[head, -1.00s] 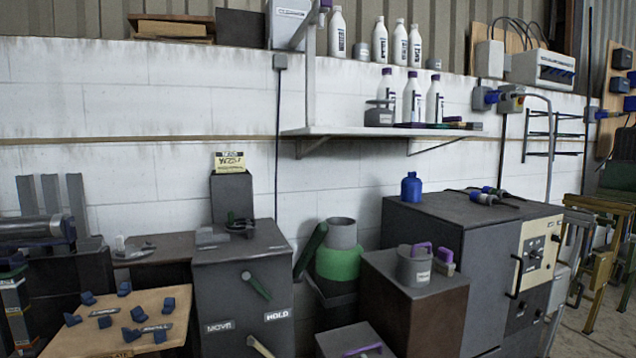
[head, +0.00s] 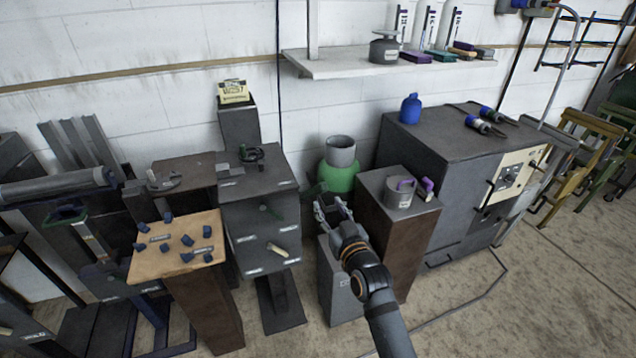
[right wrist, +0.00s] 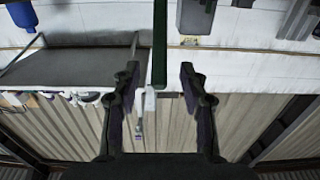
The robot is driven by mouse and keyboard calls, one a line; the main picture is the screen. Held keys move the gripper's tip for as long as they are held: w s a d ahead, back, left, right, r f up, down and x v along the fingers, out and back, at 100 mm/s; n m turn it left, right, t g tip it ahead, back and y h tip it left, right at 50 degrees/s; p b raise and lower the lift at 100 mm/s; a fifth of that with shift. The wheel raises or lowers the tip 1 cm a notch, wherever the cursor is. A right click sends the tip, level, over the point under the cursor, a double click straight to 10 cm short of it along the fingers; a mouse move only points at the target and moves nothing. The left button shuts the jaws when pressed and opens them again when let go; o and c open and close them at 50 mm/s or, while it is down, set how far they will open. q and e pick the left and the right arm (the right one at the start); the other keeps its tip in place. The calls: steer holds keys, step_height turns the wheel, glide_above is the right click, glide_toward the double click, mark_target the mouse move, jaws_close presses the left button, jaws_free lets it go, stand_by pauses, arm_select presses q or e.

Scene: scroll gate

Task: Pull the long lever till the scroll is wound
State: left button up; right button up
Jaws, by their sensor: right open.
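A grey cabinet (head: 258,228) stands left of centre in the head view. In the right wrist view a dark green bar (right wrist: 159,45) runs down between the two fingers of my right gripper (right wrist: 160,80). The fingers are apart, with a gap on both sides of the bar. My left gripper is not in view. I cannot make out a scroll.
A green and grey cylinder (head: 340,170) stands behind my right gripper. A brown-sided box (head: 408,240) with a grey pot (head: 399,192) is close on the right. A wooden board (head: 150,262) with blue pieces is at left. Open floor (head: 500,320) lies at lower right.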

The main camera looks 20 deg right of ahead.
mark_target(318, 187)
steer(key=w, duration=0.9)
steer(key=shift+w+a, duration=0.15)
steer(key=shift+c, duration=0.5)
jaws_close()
